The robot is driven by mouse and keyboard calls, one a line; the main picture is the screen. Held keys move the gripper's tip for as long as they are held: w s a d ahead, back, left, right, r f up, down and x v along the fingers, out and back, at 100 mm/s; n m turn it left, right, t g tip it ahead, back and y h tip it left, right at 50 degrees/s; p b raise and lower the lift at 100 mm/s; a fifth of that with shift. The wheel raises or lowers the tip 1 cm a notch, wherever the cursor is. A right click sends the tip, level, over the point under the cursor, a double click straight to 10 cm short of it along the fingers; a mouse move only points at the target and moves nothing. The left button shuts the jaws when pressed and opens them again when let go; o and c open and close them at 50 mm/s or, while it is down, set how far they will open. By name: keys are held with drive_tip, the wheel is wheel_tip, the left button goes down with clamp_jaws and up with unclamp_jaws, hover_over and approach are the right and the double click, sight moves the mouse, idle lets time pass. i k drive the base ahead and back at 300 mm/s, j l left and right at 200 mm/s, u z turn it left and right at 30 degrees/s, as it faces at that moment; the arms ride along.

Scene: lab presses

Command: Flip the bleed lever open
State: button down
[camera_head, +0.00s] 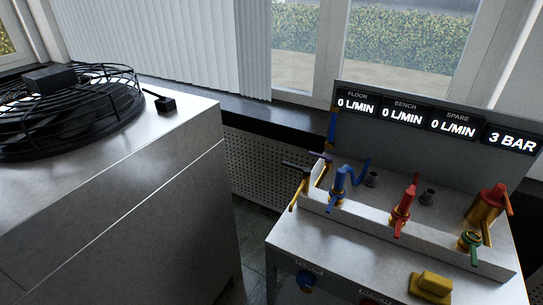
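A grey bench panel (375,222) on the right carries several levers, and no readable label shows which is the bleed lever. A blue lever (339,184) stands at the left with a blue hose behind it. A red lever (404,206) is in the middle. A yellow cylinder (483,208) with a red handle (497,196) stands at the right. A small green-and-yellow valve (471,241) is in front of it. A dark handle (296,167) sits by yellow pipes at the bench's left end. My gripper is not in view.
A display board (420,105) behind the levers reads 0 L/MIN three times and 3 BAR. A yellow block (432,286) and a blue knob (305,280) are at the front. A grey cabinet (130,210) with a black fan guard (75,110) stands left, across a floor gap.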

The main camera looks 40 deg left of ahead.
sight(307, 171)
drive_tip(key=u, duration=0.95)
